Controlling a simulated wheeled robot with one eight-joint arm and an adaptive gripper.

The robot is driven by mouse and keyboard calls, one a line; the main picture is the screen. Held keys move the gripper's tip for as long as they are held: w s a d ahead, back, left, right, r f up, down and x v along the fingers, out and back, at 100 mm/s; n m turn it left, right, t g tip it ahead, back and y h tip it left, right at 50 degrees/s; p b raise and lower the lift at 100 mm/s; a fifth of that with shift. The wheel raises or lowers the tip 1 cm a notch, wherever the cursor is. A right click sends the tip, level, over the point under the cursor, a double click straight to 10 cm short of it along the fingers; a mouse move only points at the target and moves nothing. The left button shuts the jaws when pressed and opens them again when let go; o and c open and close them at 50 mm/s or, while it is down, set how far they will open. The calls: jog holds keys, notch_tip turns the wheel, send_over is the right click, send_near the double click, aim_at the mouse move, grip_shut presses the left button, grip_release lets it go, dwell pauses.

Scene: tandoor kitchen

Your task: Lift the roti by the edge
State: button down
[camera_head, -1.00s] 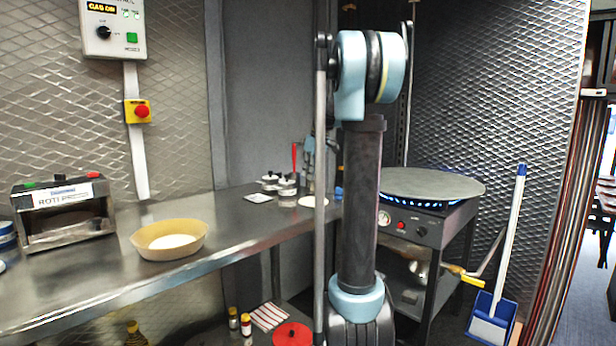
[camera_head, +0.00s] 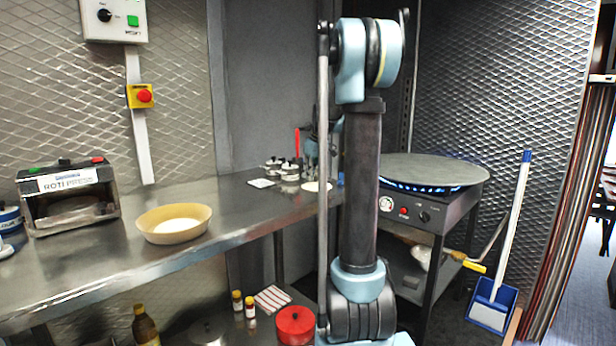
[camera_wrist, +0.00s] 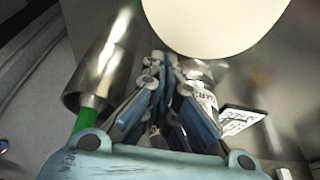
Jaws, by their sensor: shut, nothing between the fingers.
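The roti (camera_wrist: 215,22), a plain cream disc, fills the top middle of the wrist view, its near edge just ahead of my fingertips. In the head view it appears as a small pale disc (camera_head: 318,186) lying at the counter's right end. My gripper (camera_wrist: 165,62) is shut with nothing between its fingers. Its tips are close to the roti's edge; I cannot tell if they touch it. In the head view my gripper (camera_head: 312,165) is small, just above the roti and partly hidden by my arm.
A steel cylinder (camera_wrist: 100,75) stands left of my fingers, and a dark labelled card (camera_wrist: 240,118) lies right. Lidded jars (camera_head: 280,168) are left of the roti on the steel counter (camera_head: 215,215). A round griddle (camera_head: 430,169) with blue flames stands right. A yellow bowl (camera_head: 173,223) is further left.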

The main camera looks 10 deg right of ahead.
aim_at(321, 184)
jog(key=s+d, duration=0.1)
jog(key=s, duration=0.1)
jog(key=s+d, duration=0.3)
jog(key=s, duration=0.1)
jog(key=shift+s+d, duration=0.15)
jog(key=shift+d, duration=0.15)
jog(key=shift+r, duration=0.15)
